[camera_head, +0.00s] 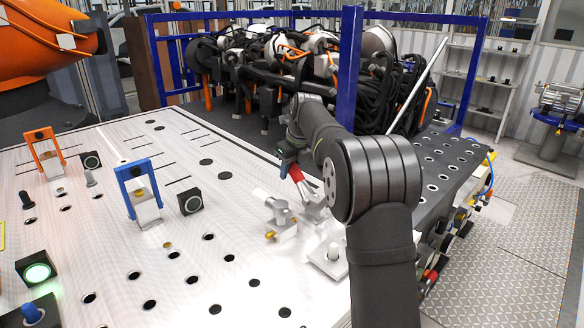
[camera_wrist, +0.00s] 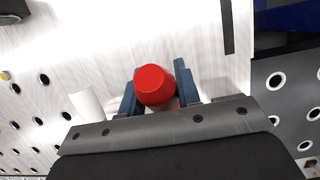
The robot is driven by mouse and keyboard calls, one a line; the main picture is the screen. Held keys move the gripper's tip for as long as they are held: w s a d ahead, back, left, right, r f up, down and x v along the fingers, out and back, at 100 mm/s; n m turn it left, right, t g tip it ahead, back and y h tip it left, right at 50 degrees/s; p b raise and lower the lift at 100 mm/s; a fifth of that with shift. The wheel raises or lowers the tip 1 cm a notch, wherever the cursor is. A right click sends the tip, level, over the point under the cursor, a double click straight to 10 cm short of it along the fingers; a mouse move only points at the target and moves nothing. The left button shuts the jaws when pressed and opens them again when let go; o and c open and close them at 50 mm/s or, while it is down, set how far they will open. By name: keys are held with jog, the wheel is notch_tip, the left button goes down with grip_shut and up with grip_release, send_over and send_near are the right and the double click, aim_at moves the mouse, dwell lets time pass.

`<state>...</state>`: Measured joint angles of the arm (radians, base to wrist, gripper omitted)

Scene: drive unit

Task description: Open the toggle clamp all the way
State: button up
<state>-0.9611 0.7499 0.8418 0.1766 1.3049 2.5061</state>
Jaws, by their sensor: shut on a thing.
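The toggle clamp's red handle (camera_head: 296,173) points up and to the left from its metal base (camera_head: 314,208) on the white perforated table. My gripper (camera_head: 289,158) is at the upper end of this handle. In the wrist view the round red handle end (camera_wrist: 155,84) sits between the blue fingers of my gripper (camera_wrist: 157,88), which are shut on it. The clamp's linkage is partly hidden behind my wrist in the head view and under the gripper body in the wrist view.
A metal fixture (camera_head: 279,212) with a white cylinder (camera_head: 263,195) stands just left of the clamp. A blue bracket (camera_head: 138,186), an orange bracket (camera_head: 46,152) and black button boxes (camera_head: 190,201) stand farther left. A dark perforated plate (camera_head: 440,165) lies to the right.

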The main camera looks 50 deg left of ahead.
jog(key=shift+a+x, duration=0.15)
jog(key=shift+x, duration=0.85)
jog(key=shift+a+x, duration=0.15)
jog(key=shift+x, duration=0.85)
jog(key=o, duration=0.7)
jog(key=shift+r, duration=0.15)
jog(key=shift+o, duration=0.2)
jog(key=shift+r, duration=0.1)
jog(key=shift+r, duration=4.45)
jog(key=shift+f, duration=0.1)
